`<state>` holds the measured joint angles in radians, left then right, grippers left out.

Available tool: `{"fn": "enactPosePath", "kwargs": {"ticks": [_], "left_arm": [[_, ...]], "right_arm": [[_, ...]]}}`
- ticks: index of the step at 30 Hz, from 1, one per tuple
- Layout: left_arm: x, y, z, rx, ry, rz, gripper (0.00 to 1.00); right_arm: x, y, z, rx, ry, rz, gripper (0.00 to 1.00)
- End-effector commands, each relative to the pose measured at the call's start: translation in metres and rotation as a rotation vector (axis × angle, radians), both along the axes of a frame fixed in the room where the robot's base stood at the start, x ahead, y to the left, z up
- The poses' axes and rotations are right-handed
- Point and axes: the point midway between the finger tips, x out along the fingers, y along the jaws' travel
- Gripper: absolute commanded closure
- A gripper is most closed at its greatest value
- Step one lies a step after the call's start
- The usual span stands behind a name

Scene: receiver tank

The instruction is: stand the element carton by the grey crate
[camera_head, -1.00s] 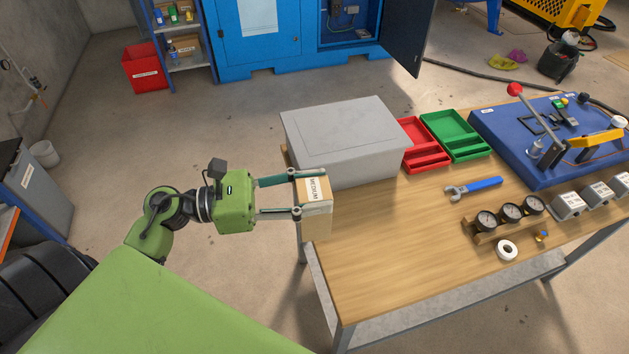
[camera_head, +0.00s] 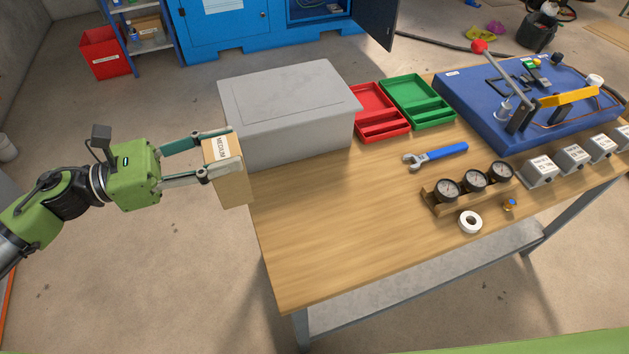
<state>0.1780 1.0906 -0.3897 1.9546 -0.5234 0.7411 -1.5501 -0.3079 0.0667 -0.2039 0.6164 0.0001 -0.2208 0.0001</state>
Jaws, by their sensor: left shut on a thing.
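The element carton (camera_head: 228,178) is a small tan box with a white label reading MEDIUM. My left gripper (camera_head: 219,155) is shut on it, with one finger on its far side and one on its near side. The carton looks upright, at the left edge of the wooden table, in front of the grey crate's left end; whether it touches the table I cannot tell. The grey crate (camera_head: 290,98) is a closed, lidded box at the table's back left corner. My right gripper is not in view.
The wooden table (camera_head: 330,225) is bare in front of the crate. A red tray (camera_head: 366,98), a green tray (camera_head: 416,92) and a blue-handled wrench (camera_head: 436,155) lie right of it. Gauges (camera_head: 473,182), a white tape roll (camera_head: 470,222) and a blue panel (camera_head: 481,111) are farther right.

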Motion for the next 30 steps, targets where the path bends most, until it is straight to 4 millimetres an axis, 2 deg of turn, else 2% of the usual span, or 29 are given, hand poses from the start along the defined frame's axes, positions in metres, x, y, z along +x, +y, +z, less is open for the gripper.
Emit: {"fn": "enactPosePath", "kwargs": {"ticks": [2,8,12,16,21,28,30], "left_arm": [[0.002,-0.008,-0.001,-0.005,0.0,0.001,0.98],[0.005,-0.054,-0.016,-0.009,0.0,-0.001,0.98],[0.007,-0.089,-0.032,-0.008,0.002,-0.001,0.98],[0.008,-0.11,-0.061,-0.007,0.004,0.0,0.98],[0.009,-0.126,-0.083,-0.005,0.002,0.001,0.98],[0.01,-0.14,-0.1,-0.004,0.004,0.001,0.98],[0.01,-0.138,-0.111,-0.003,0.006,0.002,0.98]], "right_arm": [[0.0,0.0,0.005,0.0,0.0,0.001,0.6],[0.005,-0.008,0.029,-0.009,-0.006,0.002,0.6],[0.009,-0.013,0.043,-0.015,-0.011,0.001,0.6],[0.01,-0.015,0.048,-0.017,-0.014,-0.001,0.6],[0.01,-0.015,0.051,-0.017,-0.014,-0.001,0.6],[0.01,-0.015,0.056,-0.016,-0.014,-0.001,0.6],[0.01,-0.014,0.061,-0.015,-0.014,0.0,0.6]]}}
